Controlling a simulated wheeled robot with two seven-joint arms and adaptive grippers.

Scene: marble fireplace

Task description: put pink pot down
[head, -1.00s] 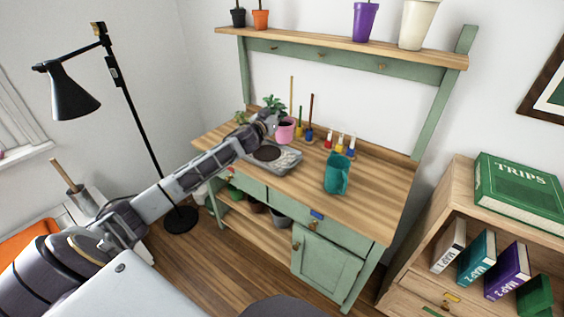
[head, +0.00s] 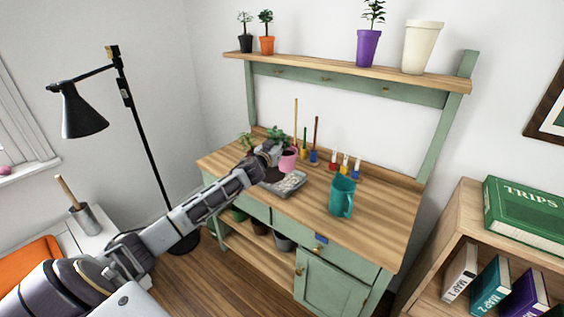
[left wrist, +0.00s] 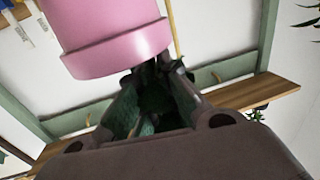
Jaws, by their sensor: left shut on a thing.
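The pink pot (head: 288,160) with a leafy green plant (head: 277,137) is at the back left of the potting bench (head: 372,212). My left gripper (head: 272,152) is at the pot's left side, shut on it. In the left wrist view the pot (left wrist: 110,35) looms large and upside down, its rim towards my fingers (left wrist: 160,75). Dark green leaves show between the fingers. The exact finger contact is hidden, and I cannot tell whether the pot's base touches the bench top. My right gripper is in neither view.
A grey tray (head: 291,185) lies just in front of the pot. Upright tools (head: 314,147) stand close behind it on the right. Another small plant (head: 245,140) is to its left. The bench's right part is clear.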

